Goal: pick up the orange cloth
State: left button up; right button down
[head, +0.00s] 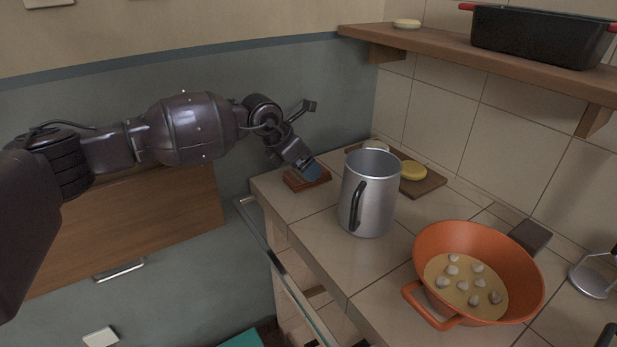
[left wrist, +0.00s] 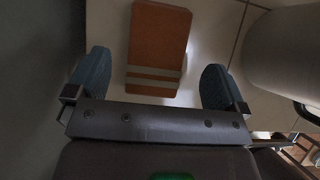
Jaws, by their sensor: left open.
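The orange cloth (head: 306,179) lies folded on the tiled counter near its far left corner, left of the metal pitcher. In the left wrist view the cloth (left wrist: 158,48) is a flat orange rectangle with pale stripes near its lower end. My left gripper (head: 312,172) is just above the cloth and partly hides it in the head view. In the left wrist view, the blue fingertips of my left gripper (left wrist: 154,86) are spread wide, one on each side of the cloth, with nothing held between them. My right gripper is not seen.
A tall metal pitcher (head: 378,205) stands close to the right of the cloth. An orange pan (head: 487,242) sits nearer. A shelf (head: 480,62) holds a black pot (head: 540,38). A rail (head: 275,262) runs along the counter front.

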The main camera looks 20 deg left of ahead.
pick_arm(q)
jog(key=x, duration=0.3)
jog(key=shift+a+f+b, duration=0.15)
jog(key=shift+f+b, duration=0.25)
jog(key=shift+w+f, duration=0.15)
jog(key=shift+r, duration=0.2)
jog(key=shift+c, duration=0.5)
jog(key=c, duration=0.7)
jog(key=shift+c, duration=1)
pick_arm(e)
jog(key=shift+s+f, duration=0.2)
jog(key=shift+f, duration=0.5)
pick_arm(q)
jog(key=shift+r, duration=0.1)
